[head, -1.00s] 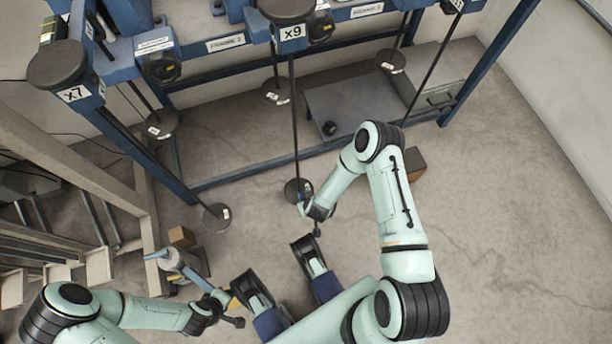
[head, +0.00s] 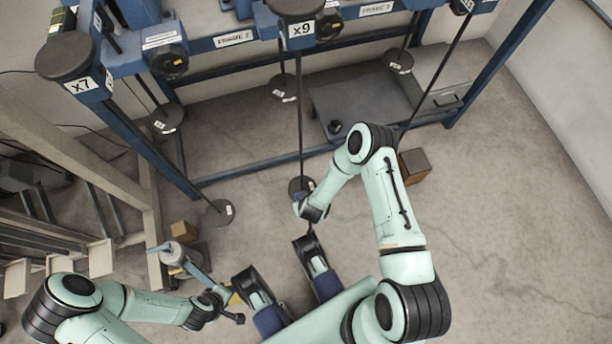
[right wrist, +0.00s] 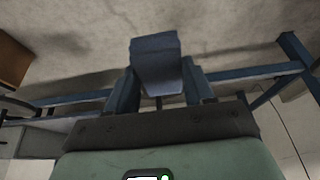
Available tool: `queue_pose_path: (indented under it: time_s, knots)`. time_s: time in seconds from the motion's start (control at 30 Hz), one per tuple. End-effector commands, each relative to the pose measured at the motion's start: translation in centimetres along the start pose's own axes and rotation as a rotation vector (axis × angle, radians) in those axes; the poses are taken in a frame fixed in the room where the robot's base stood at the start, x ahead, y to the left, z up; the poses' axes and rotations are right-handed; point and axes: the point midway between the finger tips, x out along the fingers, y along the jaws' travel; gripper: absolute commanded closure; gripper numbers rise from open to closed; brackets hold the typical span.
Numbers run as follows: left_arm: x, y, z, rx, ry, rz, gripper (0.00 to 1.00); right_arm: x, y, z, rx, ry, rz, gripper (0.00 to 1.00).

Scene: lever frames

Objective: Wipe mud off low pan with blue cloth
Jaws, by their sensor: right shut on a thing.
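My right gripper (head: 302,200) is low at the foot of the x9 rod, right beside a low round dark pan (head: 296,184). The pan is partly hidden behind the gripper. The right wrist view shows the fingers shut on the folded blue cloth (right wrist: 155,64), which sticks out past them. Whether the cloth touches the pan, and any mud on it, I cannot make out. Another low pan (head: 219,213) hangs at the end of the x7 rod, to the left. My left gripper (head: 236,306) is low at the left; its fingers are too small to read.
A blue frame (head: 250,165) with hanging rods and higher pans stands ahead. A grey platform (head: 350,105) is behind the right arm. A brown box (head: 414,165) lies right of that arm, and a small box (head: 184,231) lies at left. The floor at right is clear.

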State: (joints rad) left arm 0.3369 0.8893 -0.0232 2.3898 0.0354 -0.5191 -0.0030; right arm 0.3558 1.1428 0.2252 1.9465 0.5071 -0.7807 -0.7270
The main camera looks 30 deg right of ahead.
Motion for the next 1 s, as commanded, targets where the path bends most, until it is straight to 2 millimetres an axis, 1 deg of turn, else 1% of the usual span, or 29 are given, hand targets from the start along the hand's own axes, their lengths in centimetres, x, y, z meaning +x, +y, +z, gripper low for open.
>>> queue_pose_path:
  time_s: [0.7,0.83,1.0]
  knots:
    - [-0.5,0.1,0.0,0.000,0.001,0.000,0.57,-0.1,2.7,0.0,0.000,-0.001,0.000,0.72]
    - [-0.5,0.1,0.0,0.000,0.001,0.001,0.57,-0.1,2.7,0.0,0.000,-0.001,-0.001,0.72]
    - [-0.4,0.1,0.0,0.000,0.001,0.000,0.57,0.0,2.2,0.0,-0.001,-0.001,-0.001,0.72]
